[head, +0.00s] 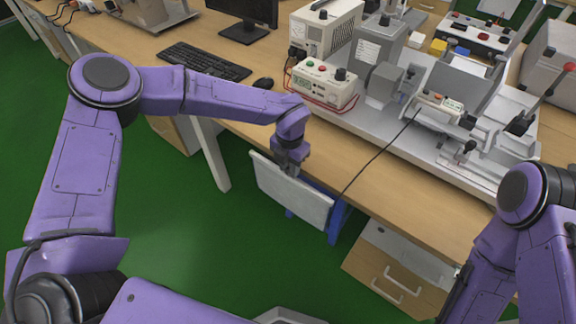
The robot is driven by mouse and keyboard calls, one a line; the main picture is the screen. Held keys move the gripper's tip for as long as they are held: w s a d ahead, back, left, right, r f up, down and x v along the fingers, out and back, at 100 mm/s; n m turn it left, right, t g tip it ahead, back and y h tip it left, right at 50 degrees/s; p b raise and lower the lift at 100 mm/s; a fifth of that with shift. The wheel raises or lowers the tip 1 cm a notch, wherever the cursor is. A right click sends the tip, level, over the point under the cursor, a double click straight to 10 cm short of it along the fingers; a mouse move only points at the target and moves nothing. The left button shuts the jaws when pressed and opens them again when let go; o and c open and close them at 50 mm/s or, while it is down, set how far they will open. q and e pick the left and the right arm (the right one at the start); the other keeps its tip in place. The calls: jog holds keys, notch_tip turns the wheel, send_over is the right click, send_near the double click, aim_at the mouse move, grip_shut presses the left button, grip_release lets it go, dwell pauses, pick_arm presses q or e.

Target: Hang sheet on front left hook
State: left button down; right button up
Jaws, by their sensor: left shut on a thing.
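A flat whitish-grey sheet (293,196) hangs tilted just in front of the table's front edge. My left gripper (289,167) is shut on the sheet's upper edge, and its fingers are partly hidden by the wrist. I cannot make out the front left hook; the sheet and gripper cover part of the table edge there. My right arm is at the lower right, and its gripper is not in view.
The wooden table (400,190) carries test machines, a control box (325,84), a keyboard (203,62) and a mouse (263,83). A thin black cable crosses the front edge. A blue object (339,222) stands behind the sheet. A drawer cabinet (398,270) is to the right.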

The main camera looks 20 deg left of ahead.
dwell(0.4)
pick_arm(q)
jog(key=c, duration=0.7)
grip_release()
jog(key=shift+c, duration=0.2)
notch_tip(320, 180, up, 11)
jog(key=s+a+f+m+t+y, duration=0.1)
jog(key=s+a+f+m+y, duration=0.3)
jog(key=f, duration=0.6)
jog(key=s+a+f+m+t+y, duration=0.2)
jog(key=s+a+f+m, duration=0.35)
jog(key=f, duration=0.45)
jog(key=s+a+f+m+h, duration=0.1)
jog(key=s+a+f+m, duration=0.2)
jog(key=s+m, duration=0.5)
jog(key=s+a+f+m+h, duration=0.1)
jog(key=s+a+f+m, duration=0.2)
jog(key=s+m, duration=0.5)
jog(key=s+f, duration=0.1)
jog(key=s, duration=0.4)
jog(key=shift+a+f+h+b, duration=0.15)
jog(key=shift+f+h+b, duration=0.05)
jog(key=shift+h+b, duration=0.15)
